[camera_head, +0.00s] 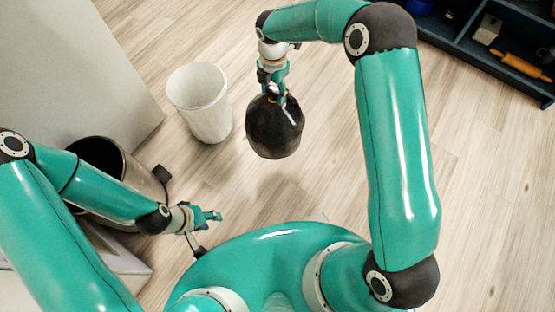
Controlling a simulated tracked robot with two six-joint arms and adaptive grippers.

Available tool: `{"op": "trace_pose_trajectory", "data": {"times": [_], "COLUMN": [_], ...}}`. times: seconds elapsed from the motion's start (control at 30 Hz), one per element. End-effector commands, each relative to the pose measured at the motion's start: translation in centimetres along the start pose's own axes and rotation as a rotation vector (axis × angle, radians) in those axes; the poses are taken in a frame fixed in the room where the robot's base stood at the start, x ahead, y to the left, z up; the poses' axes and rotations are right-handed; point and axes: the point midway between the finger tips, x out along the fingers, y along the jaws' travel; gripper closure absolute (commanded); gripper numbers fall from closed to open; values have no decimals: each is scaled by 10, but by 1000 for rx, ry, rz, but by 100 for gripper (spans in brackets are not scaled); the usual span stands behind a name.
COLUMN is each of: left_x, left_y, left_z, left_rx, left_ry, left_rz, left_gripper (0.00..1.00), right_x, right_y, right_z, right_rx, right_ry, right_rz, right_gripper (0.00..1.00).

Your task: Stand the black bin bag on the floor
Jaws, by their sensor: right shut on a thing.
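The black bin bag (274,130) hangs from my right gripper (274,92), which is shut on its gathered top. The bag is full and rounded, and a faint shadow shows on the floor below it, so it looks to be held above the floor. My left gripper (212,216) is low at the left, away from the bag, with its fingers pointing right. Its fingers are small here, and I cannot tell whether they are open or shut. The wooden floor (320,150) is bare around the bag.
A white bin (208,110) stands just left of the bag. A dark metal bin (145,180) stands behind my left arm, beside a grey panel (75,65). Dark blue shelving (470,45) at the top right holds a rolling pin (525,67). The floor at the right is clear.

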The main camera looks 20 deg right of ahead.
Motion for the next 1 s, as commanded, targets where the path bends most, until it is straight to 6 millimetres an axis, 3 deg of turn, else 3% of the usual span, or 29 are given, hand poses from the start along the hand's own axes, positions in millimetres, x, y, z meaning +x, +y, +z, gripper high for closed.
{"op": "trace_pose_trajectory", "data": {"times": [0.27, 0.7, 1.0], "left_x": [7, 32, 42], "left_y": [-3, -12, -15], "left_z": [0, 0, 0], "left_rx": [0, 0, 0], "left_ry": [0, 0, 0], "left_rz": [0, 0, 0], "left_gripper": [60, 60, 60], "right_x": [24, 118, 156], "right_y": [2, 2, 2], "right_z": [1, 1, 2], "right_rx": [-66, -64, -62], "right_ry": [-1, -1, -2], "right_rz": [2, 2, 3], "right_gripper": [100, 100, 100]}}
